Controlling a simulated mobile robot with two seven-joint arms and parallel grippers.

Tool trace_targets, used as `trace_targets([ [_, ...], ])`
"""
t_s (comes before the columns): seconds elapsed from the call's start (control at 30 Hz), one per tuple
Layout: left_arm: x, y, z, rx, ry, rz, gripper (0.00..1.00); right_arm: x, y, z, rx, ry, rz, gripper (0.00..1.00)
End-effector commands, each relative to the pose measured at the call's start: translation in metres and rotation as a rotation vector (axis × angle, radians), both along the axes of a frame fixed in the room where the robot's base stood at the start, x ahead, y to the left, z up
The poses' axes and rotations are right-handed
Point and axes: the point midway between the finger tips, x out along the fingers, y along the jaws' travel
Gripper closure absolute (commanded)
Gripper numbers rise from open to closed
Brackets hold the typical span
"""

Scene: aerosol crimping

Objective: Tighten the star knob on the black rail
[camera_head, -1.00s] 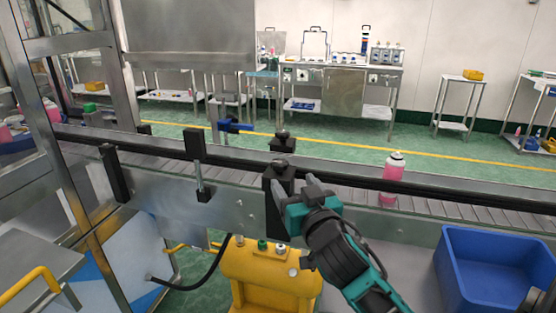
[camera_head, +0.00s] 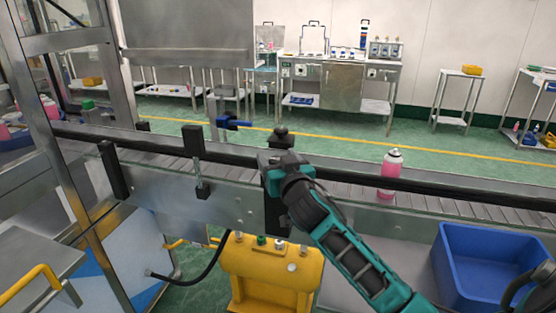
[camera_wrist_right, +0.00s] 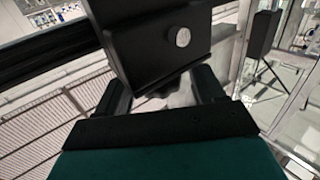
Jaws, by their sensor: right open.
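The black rail (camera_head: 345,179) runs along the near side of the conveyor. My right gripper (camera_head: 272,160) is at the black bracket on this rail and covers the near star knob in the head view. In the right wrist view a black block (camera_wrist_right: 160,45) with a silver bolt head fills the upper middle. A dark knob-like part (camera_wrist_right: 172,88) shows at its lower edge, between the two fingers of my right gripper (camera_wrist_right: 160,92). The fingers are apart; contact with the knob cannot be told. My left gripper is not in view.
A similar black knob (camera_head: 281,131) stands on the far rail just behind. A pink bottle (camera_head: 391,175) stands on the conveyor to the right. A blue bin (camera_head: 495,235) is at the right front, and a yellow stand (camera_head: 270,262) is below the gripper.

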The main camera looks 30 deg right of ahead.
Motion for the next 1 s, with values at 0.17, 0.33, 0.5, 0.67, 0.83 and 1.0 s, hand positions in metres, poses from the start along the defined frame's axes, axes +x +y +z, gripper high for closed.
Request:
trace_targets([
  [0.17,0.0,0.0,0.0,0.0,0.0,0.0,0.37,0.0,0.0,0.0,-0.001,0.0,0.0,0.45],
  [0.33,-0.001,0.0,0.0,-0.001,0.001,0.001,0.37,0.0,0.0,0.0,-0.001,0.0,0.0,0.61],
  [0.5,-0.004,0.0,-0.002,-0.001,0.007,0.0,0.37,0.0,0.0,0.0,-0.001,0.0,0.0,0.77],
  [0.67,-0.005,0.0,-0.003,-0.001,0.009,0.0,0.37,0.0,0.0,0.0,0.0,0.0,-0.002,0.82],
  [0.83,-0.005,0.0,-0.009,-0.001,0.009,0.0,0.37,0.0,0.001,-0.002,0.003,-0.001,-0.032,0.82],
  [1.0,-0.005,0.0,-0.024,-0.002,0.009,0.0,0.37,0.0,0.001,-0.005,0.008,-0.002,-0.114,0.82],
])
